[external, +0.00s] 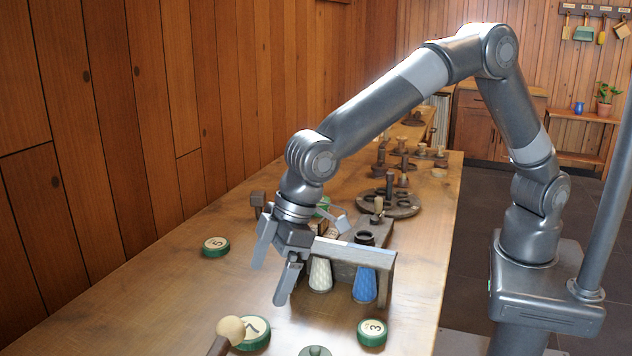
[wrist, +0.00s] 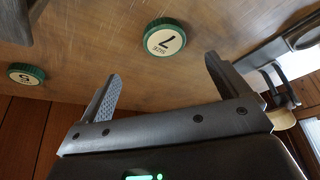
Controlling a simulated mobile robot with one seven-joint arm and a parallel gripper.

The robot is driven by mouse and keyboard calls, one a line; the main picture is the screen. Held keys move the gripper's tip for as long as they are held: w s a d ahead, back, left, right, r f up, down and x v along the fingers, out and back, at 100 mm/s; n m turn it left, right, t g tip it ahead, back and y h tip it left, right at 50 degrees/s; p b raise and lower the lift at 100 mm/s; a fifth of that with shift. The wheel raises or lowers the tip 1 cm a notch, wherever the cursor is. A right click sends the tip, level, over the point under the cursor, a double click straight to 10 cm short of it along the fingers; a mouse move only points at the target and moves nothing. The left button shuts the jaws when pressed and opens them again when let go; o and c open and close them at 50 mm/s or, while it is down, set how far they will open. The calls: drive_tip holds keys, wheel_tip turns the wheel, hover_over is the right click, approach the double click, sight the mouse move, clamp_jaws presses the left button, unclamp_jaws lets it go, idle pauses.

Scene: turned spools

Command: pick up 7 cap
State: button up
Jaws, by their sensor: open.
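The 7 cap (external: 256,341) is a round green-rimmed disc with a pale face, lying flat on the wooden table near the front. In the external view a round wooden knob partly covers it. In the wrist view the 7 cap (wrist: 164,38) lies beyond the fingertips, roughly centred between them, with its number upside down. My gripper (external: 270,278) is open and empty above the table, farther back than the cap. Both fingers show in the wrist view (wrist: 163,70), apart from the cap.
The 5 cap (external: 215,246) lies left; the 3 cap (external: 372,332) lies right. A wooden rack (external: 345,252) with a white spool (external: 320,275) and a blue spool (external: 365,285) stands right of my gripper. The pale knob (external: 231,328) tops a dark handle.

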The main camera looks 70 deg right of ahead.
hover_over(252, 326)
drive_tip(key=s+d, duration=0.1)
drive_tip(key=d, duration=0.1)
wheel_tip(252, 326, down, 4)
drive_tip(key=shift+s+d+f, duration=0.1)
drive_tip(key=shift+s+d, duration=0.05)
drive_tip(key=shift+s+a+x, duration=0.1)
drive_tip(key=shift+a+x, duration=0.05)
drive_tip(key=shift+x, duration=1.15)
drive_tip(key=shift+s+a+x, duration=0.1)
drive_tip(key=shift+a+x, duration=0.05)
drive_tip(key=shift+x, duration=1.2)
drive_tip(key=shift+c, duration=0.2)
drive_tip(key=c, duration=1)
